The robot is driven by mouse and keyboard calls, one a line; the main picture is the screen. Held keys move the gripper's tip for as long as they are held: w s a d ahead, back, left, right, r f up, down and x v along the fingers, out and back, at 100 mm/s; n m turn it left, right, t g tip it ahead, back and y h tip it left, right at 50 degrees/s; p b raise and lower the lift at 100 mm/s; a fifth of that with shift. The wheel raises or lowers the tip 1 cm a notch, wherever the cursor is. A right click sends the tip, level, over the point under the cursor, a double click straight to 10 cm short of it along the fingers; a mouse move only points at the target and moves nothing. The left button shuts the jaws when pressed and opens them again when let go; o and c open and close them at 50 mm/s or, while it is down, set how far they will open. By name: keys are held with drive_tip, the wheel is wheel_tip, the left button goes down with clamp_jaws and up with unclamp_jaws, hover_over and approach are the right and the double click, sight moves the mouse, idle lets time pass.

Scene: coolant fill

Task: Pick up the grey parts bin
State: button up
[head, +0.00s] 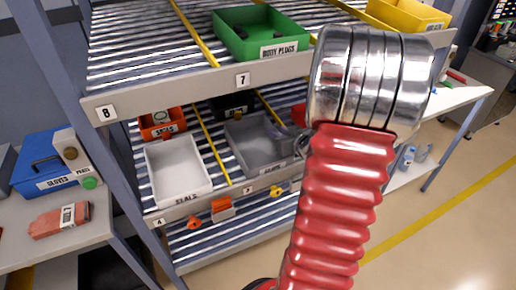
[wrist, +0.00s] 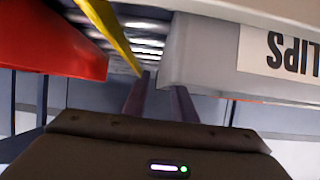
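The grey parts bin (head: 247,148) sits on the middle rack shelf, right of a yellow lane divider. Its right side is partly hidden by my arm in the head view. In the wrist view the bin (wrist: 205,58) is at the right, close up, with an upside-down label that seems to read CLIPS. My gripper (wrist: 163,82) shows there with its two dark fingers apart. The fingertips are near the bin's left corner in that picture. I cannot tell whether they touch it or straddle its wall.
A red bin (wrist: 50,50) lies across a yellow divider (wrist: 108,32) in the wrist view. On the same shelf are a white bin (head: 180,168), an orange bin (head: 160,123) and a black bin (head: 233,106). A green bin (head: 258,35) is on the shelf above.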

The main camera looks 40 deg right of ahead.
idle(0.5)
clamp_jaws()
